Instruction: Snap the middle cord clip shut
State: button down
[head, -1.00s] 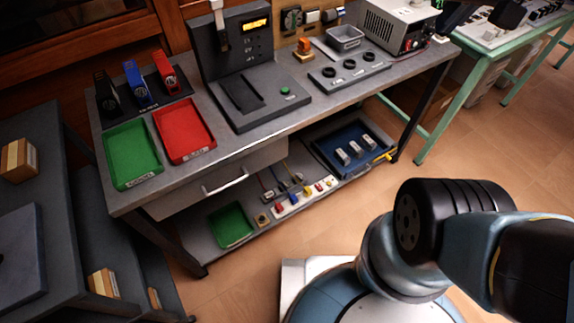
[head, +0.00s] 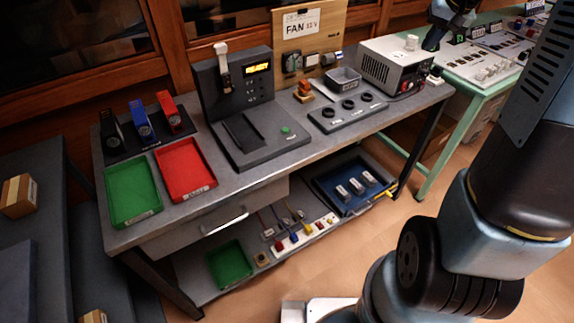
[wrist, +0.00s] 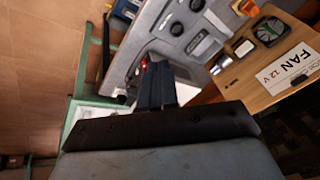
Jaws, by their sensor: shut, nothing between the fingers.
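Three hinged, clip-like pieces stand on a dark mat at the left of the bench in the head view: black (head: 111,129), blue (head: 141,120) and red (head: 170,110). The blue one is in the middle, and its upper arm looks raised. I cannot read a label that confirms these as the cord clips. My gripper (wrist: 157,75) is shut and empty in the wrist view. In the head view my gripper (head: 432,42) hangs near the power supply at the bench's right end, far from the blue piece.
Green (head: 133,189) and red (head: 186,168) trays lie before the clips. A dark test stand (head: 250,110), a socket plate (head: 347,111), a wooden fan panel (head: 310,35) and the power supply (head: 396,66) occupy the bench. A blue tray (head: 330,190) sits on the lower shelf.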

jog(key=w+d+f+m, duration=0.1)
jog(key=w+d+f, duration=0.35)
jog(key=f, duration=0.35)
jog(key=w+d+f+g, duration=0.1)
jog(key=w+d+f, duration=0.3)
jog(key=d+f, duration=0.25)
jog(key=w+d+f+m, duration=0.1)
jog(key=w+d+f, duration=0.4)
jog(key=f, duration=0.3)
jog(key=w+d+f, duration=0.1)
jog(key=d+f, duration=0.2)
jog(key=f, duration=0.9)
jog(key=w+d+f, duration=0.1)
jog(key=d+f, duration=0.3)
jog(key=f, duration=0.8)
jog(key=a+f+m+y, duration=0.2)
jog(key=a+f+y, duration=0.1)
jog(key=a+f, duration=1.65)
jog(key=s+a+f+m+y, duration=0.1)
jog(key=s+a+f+m, duration=0.1)
jog(key=a+f, duration=0.4)
jog(key=s+a+f+m+y, duration=0.1)
jog(key=s+a+f, duration=0.3)
jog(key=a, duration=1)
jog(key=s+a+f+m+t+y, duration=0.1)
jog(key=s+a+f+m+y, duration=0.1)
jog(key=a+f, duration=0.7)
jog(key=shift+s+a+f+m+y, duration=0.15)
jog(key=shift+s+a+m+y, duration=0.15)
jog(key=shift+s+a+y, duration=0.5)
